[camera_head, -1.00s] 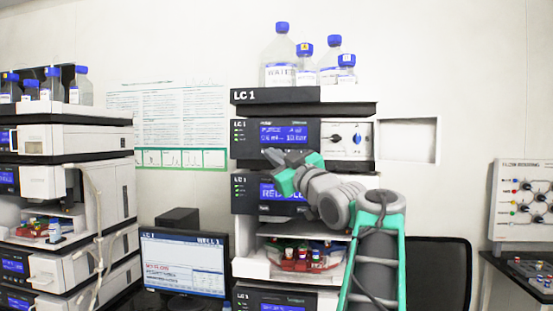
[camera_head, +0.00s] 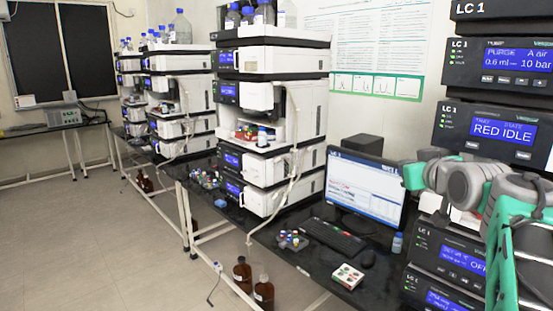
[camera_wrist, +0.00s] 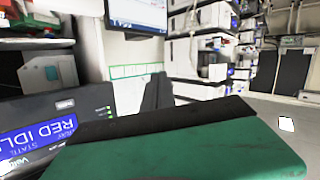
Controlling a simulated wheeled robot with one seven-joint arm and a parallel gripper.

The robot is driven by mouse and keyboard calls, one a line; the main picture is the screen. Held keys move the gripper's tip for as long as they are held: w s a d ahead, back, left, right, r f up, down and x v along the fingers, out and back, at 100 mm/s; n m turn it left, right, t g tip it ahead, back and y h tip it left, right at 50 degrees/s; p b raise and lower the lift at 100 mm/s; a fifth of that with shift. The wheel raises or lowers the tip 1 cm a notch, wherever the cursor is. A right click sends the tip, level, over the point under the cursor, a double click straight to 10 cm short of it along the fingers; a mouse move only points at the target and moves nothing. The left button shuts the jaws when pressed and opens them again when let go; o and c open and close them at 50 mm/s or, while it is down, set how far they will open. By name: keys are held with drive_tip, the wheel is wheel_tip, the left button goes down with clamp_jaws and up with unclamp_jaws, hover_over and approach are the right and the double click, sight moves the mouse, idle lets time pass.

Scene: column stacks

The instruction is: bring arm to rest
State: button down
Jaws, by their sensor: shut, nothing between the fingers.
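My gripper (camera_head: 416,172) is at the right of the head view, shut and empty, in front of the LC 1 stack (camera_head: 497,87). Its green and grey parts show there, and my forearm rises from the lower right corner. In the wrist view my gripper's green and black body (camera_wrist: 180,145) fills the lower middle. There the stack's dark panel with the blue RED IDLE display (camera_wrist: 45,138) is tilted and close on the left. I cannot tell whether the gripper touches the stack.
A monitor (camera_head: 358,187), a keyboard (camera_head: 334,237) and a small vial tray (camera_head: 347,276) are on the black bench left of my arm. Another instrument stack (camera_head: 268,110) stands beyond, with more behind. Brown bottles (camera_head: 264,292) stand on the floor. Open floor (camera_head: 100,235) is at the left.

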drive_tip(key=s+a+f+g+y, duration=0.1)
drive_tip(key=s+a+f+g, duration=0.25)
drive_tip(key=a+f, duration=0.8)
drive_tip(key=s+a+f+g, duration=0.4)
drive_tip(key=s+a+f, duration=0.1)
drive_tip(key=s+f, duration=0.4)
drive_tip(key=s+a+f+g, duration=0.4)
drive_tip(key=s+f, duration=0.6)
drive_tip(key=f, duration=0.3)
drive_tip(key=shift+s+a+f+m+y, duration=0.25)
drive_tip(key=shift+s+a+m+y, duration=0.05)
drive_tip(key=shift+a+y, duration=0.1)
idle(1.6)
